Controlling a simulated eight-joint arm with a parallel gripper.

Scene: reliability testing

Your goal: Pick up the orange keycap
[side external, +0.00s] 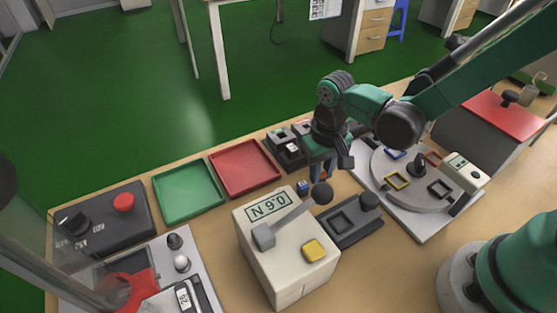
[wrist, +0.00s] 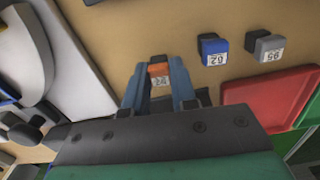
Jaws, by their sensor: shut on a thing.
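The orange keycap (wrist: 158,71) with a white number label is between the two blue fingers of my gripper (wrist: 159,80) in the wrist view. My gripper is shut on it, with a finger on each side. In the side external view my gripper (side external: 321,172) points down behind the white force-gauge box. The orange keycap cannot be made out clearly there. Whether it touches the table or hangs above it cannot be told.
A blue keycap (wrist: 213,46) and a grey keycap (wrist: 265,46) lie to the right in the wrist view. A red tray (side external: 245,168) and a green tray (side external: 188,190) are left of my gripper. The white box (side external: 285,255) with its lever and a round test plate (side external: 412,190) stand close.

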